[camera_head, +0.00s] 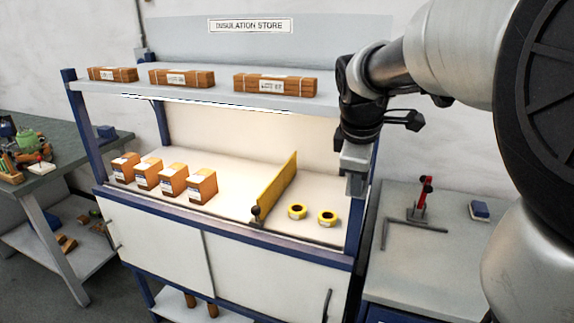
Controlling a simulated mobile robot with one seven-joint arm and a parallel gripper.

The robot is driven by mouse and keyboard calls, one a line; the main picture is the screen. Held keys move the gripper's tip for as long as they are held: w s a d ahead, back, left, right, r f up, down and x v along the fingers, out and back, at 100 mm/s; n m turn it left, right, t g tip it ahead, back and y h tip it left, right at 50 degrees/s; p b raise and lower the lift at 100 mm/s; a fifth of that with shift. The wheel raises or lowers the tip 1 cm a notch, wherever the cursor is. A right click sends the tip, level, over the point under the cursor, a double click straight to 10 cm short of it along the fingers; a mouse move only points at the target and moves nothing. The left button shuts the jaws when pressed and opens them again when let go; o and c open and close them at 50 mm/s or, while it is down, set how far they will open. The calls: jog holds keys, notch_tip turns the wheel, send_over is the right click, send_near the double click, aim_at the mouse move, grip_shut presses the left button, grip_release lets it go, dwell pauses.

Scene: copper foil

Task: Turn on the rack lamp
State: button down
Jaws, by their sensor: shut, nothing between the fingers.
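The rack (350,236) has blue posts and a pale upper shelf under the sign "INSULATION STORE". A thin bright strip (200,101), which looks like the rack lamp, runs under the upper shelf's front edge. The back panel below it looks warm and bright; I cannot tell for sure that the strip is the source. No lamp switch can be made out. My gripper (356,188) points down in front of the rack's right post, at the right end of the bay. It is shut and empty, and it hides part of the post.
Brown boxes (203,186) and yellow tape rolls (327,217) stand on the rack's deck, parted by a yellow divider (278,187). Wrapped bundles (275,84) lie on the upper shelf. A right-hand bench (400,270) holds a red-handled tool (423,195). A cluttered table (60,143) stands left.

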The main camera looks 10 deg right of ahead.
jog(key=shift+w+d+r+p, duration=0.1)
jog(key=shift+r+p, duration=0.85)
jog(key=shift+p, duration=0.1)
